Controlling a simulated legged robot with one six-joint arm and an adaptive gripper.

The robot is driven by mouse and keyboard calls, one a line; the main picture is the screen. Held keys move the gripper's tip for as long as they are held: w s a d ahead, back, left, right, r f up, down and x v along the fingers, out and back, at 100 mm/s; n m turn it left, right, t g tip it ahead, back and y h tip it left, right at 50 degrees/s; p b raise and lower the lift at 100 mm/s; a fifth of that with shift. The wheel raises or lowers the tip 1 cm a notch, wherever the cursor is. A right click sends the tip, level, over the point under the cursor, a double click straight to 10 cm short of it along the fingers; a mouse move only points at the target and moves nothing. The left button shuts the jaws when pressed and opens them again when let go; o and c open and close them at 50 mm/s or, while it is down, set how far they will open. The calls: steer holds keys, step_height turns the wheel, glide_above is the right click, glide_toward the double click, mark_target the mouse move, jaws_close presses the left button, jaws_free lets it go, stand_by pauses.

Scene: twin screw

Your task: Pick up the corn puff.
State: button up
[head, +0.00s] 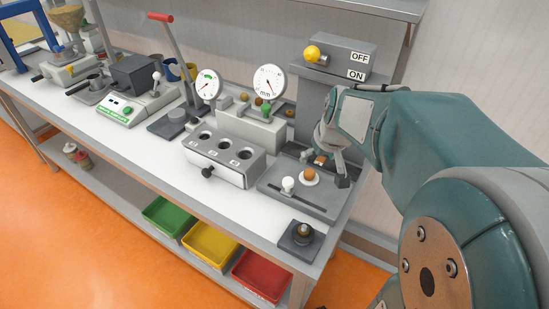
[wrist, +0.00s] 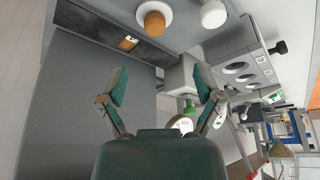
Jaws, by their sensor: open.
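A small orange-brown piece, apparently the corn puff (head: 309,173), sits on a round white seat on a grey plate at the right end of the bench. In the wrist view this piece (wrist: 154,22) is near the top edge, beyond my fingertips and apart from them. My gripper (wrist: 161,84) is open with nothing between its fingers. In the head view my gripper (head: 323,168) is above and behind the plate, close to the piece; my arm partly hides it. A second orange patch (wrist: 129,41) shows in a dark bar beside the seat; I cannot tell what it is.
A white knob (head: 288,184) stands left of the seat. A block with several round holes (head: 223,156), two dial gauges and a grey ON/OFF box (head: 340,58) stand nearby. A small dark pad with a round piece (head: 303,234) is at the front corner. Coloured trays are below.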

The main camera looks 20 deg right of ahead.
mark_target(312, 172)
steer(key=d+f, duration=0.1)
steer(key=w+d+f, duration=0.1)
steer(key=f, duration=0.1)
steer(key=shift+w+d+f, duration=0.15)
steer(key=shift+d+f, duration=0.05)
steer(key=shift+d, duration=0.1)
steer(key=a+f, duration=0.1)
steer(key=w+f, duration=0.1)
steer(key=a+f, duration=0.1)
steer(key=f, duration=0.1)
steer(key=shift+w+a, duration=0.35)
steer(key=shift+w, duration=0.05)
steer(key=d+f, duration=0.1)
steer(key=w+d+f, duration=0.1)
steer(key=shift+w+d+f, duration=0.1)
steer(key=shift+f, duration=0.3)
steer(key=shift+a, duration=0.25)
steer(key=shift+c, duration=0.3)
steer(key=shift+a+r, duration=0.1)
steer(key=shift+a, duration=0.4)
steer(key=c, duration=0.7)
steer(key=shift+d, duration=0.5)
